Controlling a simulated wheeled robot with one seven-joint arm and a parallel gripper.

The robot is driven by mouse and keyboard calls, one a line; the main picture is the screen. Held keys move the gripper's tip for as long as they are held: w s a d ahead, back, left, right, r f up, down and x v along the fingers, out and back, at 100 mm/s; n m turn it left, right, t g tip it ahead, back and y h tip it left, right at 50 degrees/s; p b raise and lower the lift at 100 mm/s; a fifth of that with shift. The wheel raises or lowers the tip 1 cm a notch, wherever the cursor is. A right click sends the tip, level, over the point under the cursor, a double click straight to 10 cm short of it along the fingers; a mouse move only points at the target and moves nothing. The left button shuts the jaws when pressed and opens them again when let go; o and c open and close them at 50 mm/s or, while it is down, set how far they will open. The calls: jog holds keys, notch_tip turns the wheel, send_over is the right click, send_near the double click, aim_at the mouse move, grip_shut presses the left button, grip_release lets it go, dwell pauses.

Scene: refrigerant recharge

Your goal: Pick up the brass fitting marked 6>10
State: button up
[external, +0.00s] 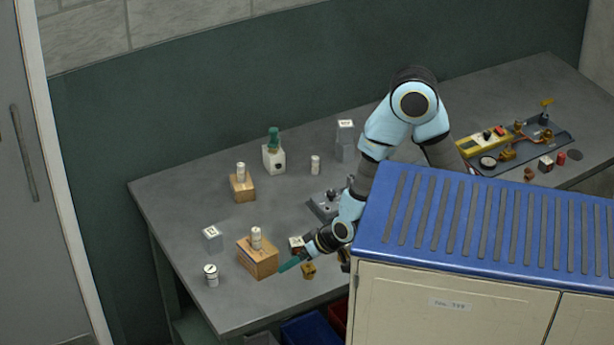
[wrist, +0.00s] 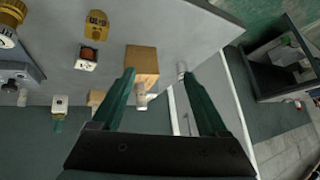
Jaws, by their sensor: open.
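A small brass fitting (external: 308,270) stands on the grey table near its front edge in the external view. A brass piece with dark marks on its face shows at the upper left of the wrist view (wrist: 96,24); I cannot read the marks. My gripper (external: 298,262) is low over the table close by the fitting, and one green finger shows clearly there. In the wrist view my gripper (wrist: 158,76) is open, with nothing held. The brass piece is outside the fingers, up and to the left of them.
A wooden block (external: 258,260) carrying a white cylinder (external: 256,238) stands left of my gripper. A small white cube with a dark red top (wrist: 87,60) is near the brass piece. A blue-topped cabinet (external: 480,222) hides part of the table at right.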

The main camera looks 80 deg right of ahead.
aim_at(310, 270)
jog(key=f+h, duration=0.1)
jog(key=d+f+m+h+b, duration=0.1)
jog(key=f, duration=0.1)
jog(key=f+m+t+b, duration=0.1)
jog(key=f, duration=0.1)
jog(key=shift+w+d+h, duration=0.3)
jog(key=shift+h, duration=0.1)
jog(key=s+d+f+h+b, duration=0.1)
jog(key=s+d+f+m+h+b, duration=0.1)
jog(key=h, duration=0.1)
jog(key=s+d+f+m+h+b, duration=0.1)
jog(key=h, duration=0.1)
jog(key=shift+s+d, duration=0.3)
jog(key=shift+d, duration=0.05)
jog(key=shift+s+d+f+h+p, duration=0.25)
jog(key=shift+s+f+h+p, duration=0.1)
jog(key=shift+h, duration=0.15)
jog(key=p+x, duration=0.2)
jog(key=x, duration=0.5)
jog(key=shift+w+d, duration=0.15)
jog(key=shift+w, duration=0.1)
grip_shut()
